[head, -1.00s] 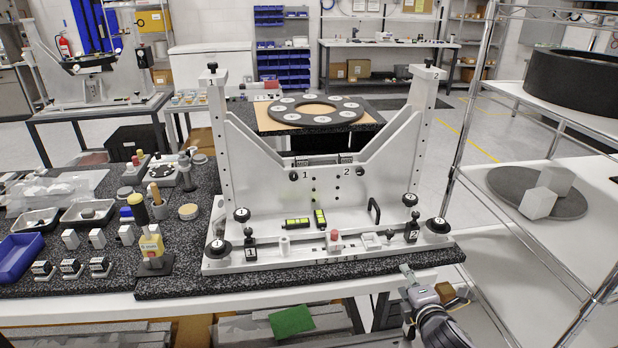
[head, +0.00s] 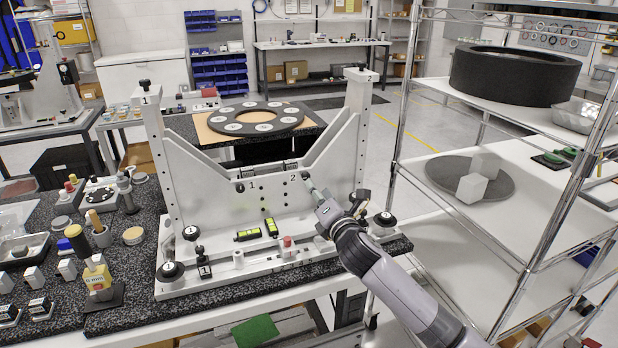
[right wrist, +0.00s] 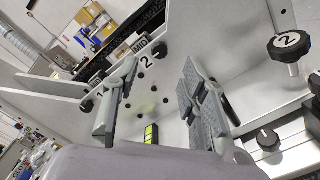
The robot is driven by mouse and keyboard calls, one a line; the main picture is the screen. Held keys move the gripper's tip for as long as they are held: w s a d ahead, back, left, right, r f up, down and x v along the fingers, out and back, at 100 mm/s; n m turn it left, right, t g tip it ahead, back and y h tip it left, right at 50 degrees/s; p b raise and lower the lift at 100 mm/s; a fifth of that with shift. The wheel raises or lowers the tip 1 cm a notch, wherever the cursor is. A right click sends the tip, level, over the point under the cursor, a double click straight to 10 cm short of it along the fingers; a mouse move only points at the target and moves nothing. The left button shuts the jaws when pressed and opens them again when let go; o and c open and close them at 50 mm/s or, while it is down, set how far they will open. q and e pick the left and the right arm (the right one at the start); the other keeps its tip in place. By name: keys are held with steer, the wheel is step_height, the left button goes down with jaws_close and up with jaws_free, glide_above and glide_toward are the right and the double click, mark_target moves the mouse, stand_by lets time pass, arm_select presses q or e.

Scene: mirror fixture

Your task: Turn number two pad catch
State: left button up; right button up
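The white mirror fixture (head: 205,165) stands upright on the speckled bench. My right gripper (head: 313,188) reaches up in front of the plate near the "2". In the right wrist view its two fingers (right wrist: 160,75) are apart with nothing between them, the knob lying beyond their tips. My left gripper is out of view.
Yellow-green levels (head: 249,234) lie on the fixture base. A wire shelf rack (head: 400,150) stands at the right. Small tools and blocks crowd the bench's left.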

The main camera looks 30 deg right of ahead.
mark_target(307, 177)
steer(key=p+x, duration=0.1)
steer(key=x, duration=0.5)
steer(key=shift+w, duration=0.2)
steer(key=shift+c, duration=0.5)
jaws_close()
